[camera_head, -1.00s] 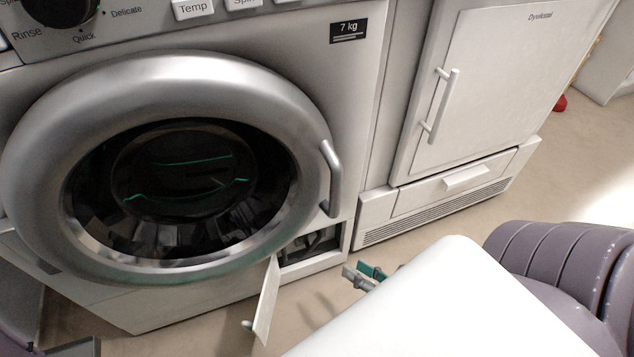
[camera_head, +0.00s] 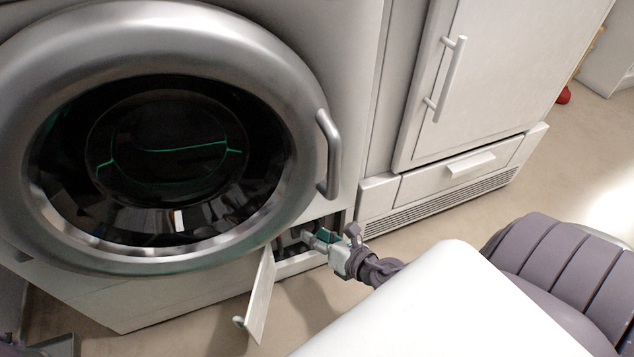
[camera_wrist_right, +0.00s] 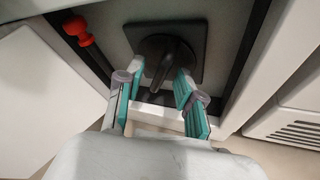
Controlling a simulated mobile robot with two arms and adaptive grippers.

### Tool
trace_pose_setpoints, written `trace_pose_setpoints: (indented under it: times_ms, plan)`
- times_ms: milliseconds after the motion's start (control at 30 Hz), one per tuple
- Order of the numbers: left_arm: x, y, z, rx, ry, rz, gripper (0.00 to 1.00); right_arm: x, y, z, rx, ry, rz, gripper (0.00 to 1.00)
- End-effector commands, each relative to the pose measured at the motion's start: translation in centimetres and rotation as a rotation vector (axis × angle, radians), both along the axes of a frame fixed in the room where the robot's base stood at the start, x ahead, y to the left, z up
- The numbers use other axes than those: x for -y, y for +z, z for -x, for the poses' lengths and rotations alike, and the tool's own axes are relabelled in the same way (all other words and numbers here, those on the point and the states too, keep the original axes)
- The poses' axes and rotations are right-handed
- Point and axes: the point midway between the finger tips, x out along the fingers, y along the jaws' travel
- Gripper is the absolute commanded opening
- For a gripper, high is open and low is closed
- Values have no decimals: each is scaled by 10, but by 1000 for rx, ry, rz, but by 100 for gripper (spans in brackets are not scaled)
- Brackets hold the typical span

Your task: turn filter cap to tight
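The filter cap (camera_wrist_right: 164,52) shows in the right wrist view as a dark round knob with a raised grip bar, on a dark square plate inside the washer's low compartment. My right gripper (camera_wrist_right: 159,78) is open, its teal-padded fingers on either side of the lower end of the bar. I cannot tell whether they touch it. In the head view my right gripper (camera_head: 322,240) is at the compartment opening, and the cap cannot be made out there. At the lower left corner only a grey piece, perhaps of my left gripper (camera_head: 62,346), shows; its fingers are unclear.
The small hatch door (camera_head: 261,297) hangs open left of the compartment. A red-tipped dark rod (camera_wrist_right: 77,30) lies left of the cap. The washer's round door (camera_head: 308,90) and its handle (camera_head: 328,155) are above. A white cabinet (camera_head: 480,90) stands to the right.

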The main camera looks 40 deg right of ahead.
Motion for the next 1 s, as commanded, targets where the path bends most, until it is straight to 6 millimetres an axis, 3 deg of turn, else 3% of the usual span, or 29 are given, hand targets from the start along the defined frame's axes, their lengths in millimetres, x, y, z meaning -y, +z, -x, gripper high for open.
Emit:
trace_pose_setpoints:
  times_ms: [100,333,667,1000]
  plan:
    - [0,0,0,0,0,0,0,0,0,0,0,0,0,37]
    - [0,0,0,0,0,0,0,0,0,0,0,0,-1,0]
    - [0,-3,0,0,0,0,0,0,-2,1,2,0,-12,0]
    - [0,-37,0,0,0,0,0,2,-9,1,39,-2,-164,0]
